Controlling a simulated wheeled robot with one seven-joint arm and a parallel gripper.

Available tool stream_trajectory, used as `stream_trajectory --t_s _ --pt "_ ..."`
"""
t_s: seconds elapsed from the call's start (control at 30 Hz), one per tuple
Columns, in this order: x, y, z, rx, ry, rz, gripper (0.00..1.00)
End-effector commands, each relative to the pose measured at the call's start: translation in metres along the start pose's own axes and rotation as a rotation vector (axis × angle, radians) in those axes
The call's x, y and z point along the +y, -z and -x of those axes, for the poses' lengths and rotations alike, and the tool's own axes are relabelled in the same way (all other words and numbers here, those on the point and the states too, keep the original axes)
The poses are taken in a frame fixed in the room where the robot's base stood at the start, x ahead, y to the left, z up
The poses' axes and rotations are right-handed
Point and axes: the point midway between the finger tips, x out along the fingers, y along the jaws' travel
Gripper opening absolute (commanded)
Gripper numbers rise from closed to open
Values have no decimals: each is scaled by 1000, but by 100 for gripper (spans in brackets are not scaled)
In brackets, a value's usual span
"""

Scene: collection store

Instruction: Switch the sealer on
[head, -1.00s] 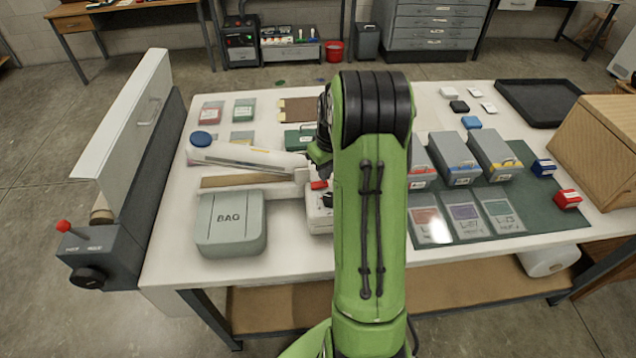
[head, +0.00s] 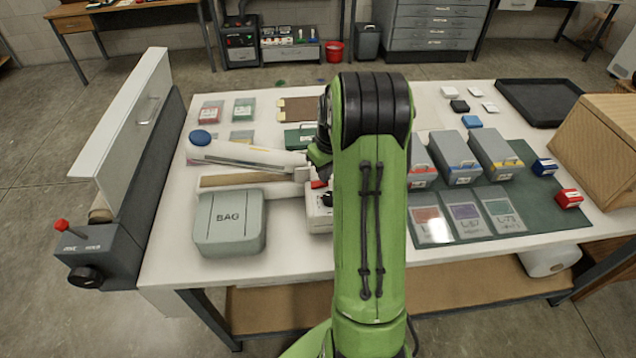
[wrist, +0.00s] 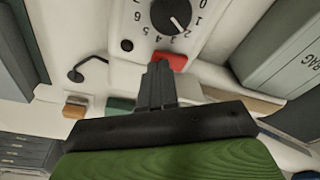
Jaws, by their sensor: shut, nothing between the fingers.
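The sealer (head: 319,222) is a white box on the table, partly hidden behind my arm in the head view. In the wrist view its white top (wrist: 215,45) shows a black numbered dial (wrist: 171,15) and a small dark round button or lamp (wrist: 127,45). Its red switch (wrist: 171,61) lies just past my fingertips; it also shows in the head view (head: 318,184). My gripper (wrist: 160,68) is shut and empty, its tips at or very near the switch's edge. I cannot tell whether they touch, or which way the switch is tipped.
A grey-green box marked BAG (head: 230,225) stands left of the sealer. Grey boxes (head: 455,150) stand to the right. A control box with a red-knobbed lever (head: 62,225) is at the left edge.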

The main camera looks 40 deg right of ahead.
Motion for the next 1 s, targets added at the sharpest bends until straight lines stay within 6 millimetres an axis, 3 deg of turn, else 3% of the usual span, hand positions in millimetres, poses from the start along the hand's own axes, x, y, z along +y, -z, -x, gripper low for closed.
stream_trajectory --t_s 0.63,1.0 --pt "0 -1 -8 0 1 0 0" --pt "0 4 24 0 0 0 0"
